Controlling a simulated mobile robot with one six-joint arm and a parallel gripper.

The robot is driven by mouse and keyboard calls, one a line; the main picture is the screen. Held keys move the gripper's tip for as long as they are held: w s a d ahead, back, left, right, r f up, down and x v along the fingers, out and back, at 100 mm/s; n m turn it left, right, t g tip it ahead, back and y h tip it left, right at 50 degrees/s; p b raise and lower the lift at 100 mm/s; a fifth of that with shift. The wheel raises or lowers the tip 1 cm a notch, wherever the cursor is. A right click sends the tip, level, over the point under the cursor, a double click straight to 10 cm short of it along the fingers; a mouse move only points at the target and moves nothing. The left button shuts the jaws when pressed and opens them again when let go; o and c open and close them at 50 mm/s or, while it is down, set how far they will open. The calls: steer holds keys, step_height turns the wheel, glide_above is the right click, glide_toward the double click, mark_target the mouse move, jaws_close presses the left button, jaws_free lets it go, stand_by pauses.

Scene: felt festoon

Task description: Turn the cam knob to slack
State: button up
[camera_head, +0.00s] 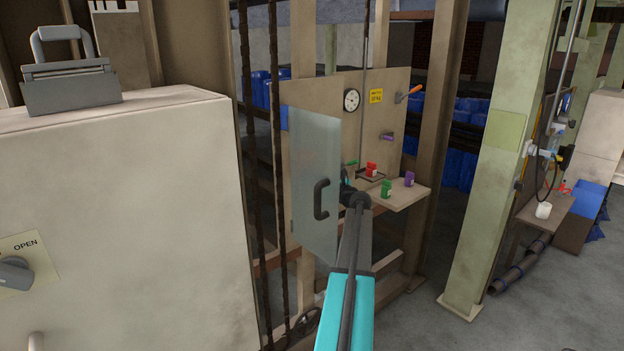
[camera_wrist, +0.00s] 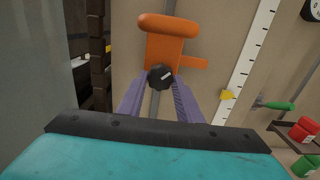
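A black round knob (camera_wrist: 160,77) with a white pointer line sits on the front of an orange body (camera_wrist: 172,52) in the wrist view. The line points to the upper right. The orange body has a rounded bar on top and a flat tab to its right. My gripper (camera_wrist: 160,88) is open, with its purple fingers spread on either side of the knob. I cannot tell whether the fingertips touch it. In the head view my gripper (camera_head: 348,187) is partly hidden behind the glass door's edge and my arm, and the knob is not visible there.
A frosted door (camera_head: 315,185) with a dark handle stands close left of my arm. A shelf (camera_head: 405,195) with red, green and purple items lies to the right. A white scale (camera_wrist: 250,62) with a yellow pointer and a green lever (camera_wrist: 275,106) are right of the knob.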

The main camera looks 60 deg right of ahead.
steer(key=c, duration=0.4)
steer(key=shift+f+n+b, duration=0.15)
steer(key=shift+n+b, duration=0.35)
steer(key=shift+b, duration=0.5)
steer(key=n+b, duration=0.5)
steer(key=b, duration=0.2)
steer(key=n+b, duration=0.6)
steer(key=b, duration=0.1)
steer(key=n+b, duration=0.5)
steer(key=b, duration=0.2)
steer(key=shift+s+d+r+n, duration=0.1)
steer(key=shift+d+r+n, duration=0.15)
steer(key=shift+n, duration=0.15)
steer(key=shift+r, duration=0.1)
steer(key=o, duration=1)
